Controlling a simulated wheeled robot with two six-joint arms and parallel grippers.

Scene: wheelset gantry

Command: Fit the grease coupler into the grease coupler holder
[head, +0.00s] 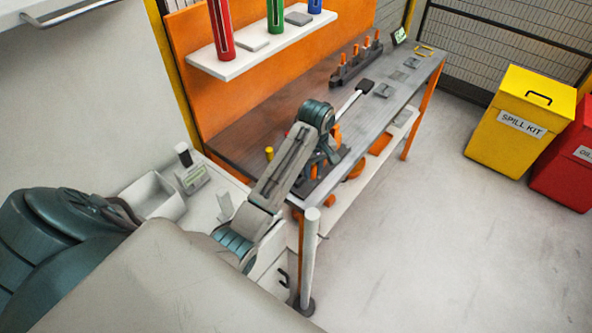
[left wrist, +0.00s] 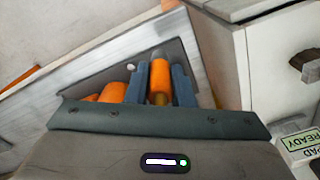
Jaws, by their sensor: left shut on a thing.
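My left gripper (head: 328,155) is low over the near end of the grey workbench in the head view. In the left wrist view its two blue-grey fingers (left wrist: 160,88) are shut on an orange cylinder with a brass-coloured section, which looks like the grease coupler (left wrist: 159,72). The coupler points away from the palm, between the fingers. A dark grey plate or bracket lies around and behind the fingertips; I cannot tell whether it is the grease coupler holder. My own arm hides much of this spot in the head view. My right gripper is not in view.
More orange parts (left wrist: 112,92) lie left of the fingers. A dark rack (head: 352,69) with several orange-topped items stands farther along the workbench (head: 405,88). A shelf (head: 262,48) carries red, green and blue cylinders. The floor right of the bench is clear up to a yellow bin (head: 514,115).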

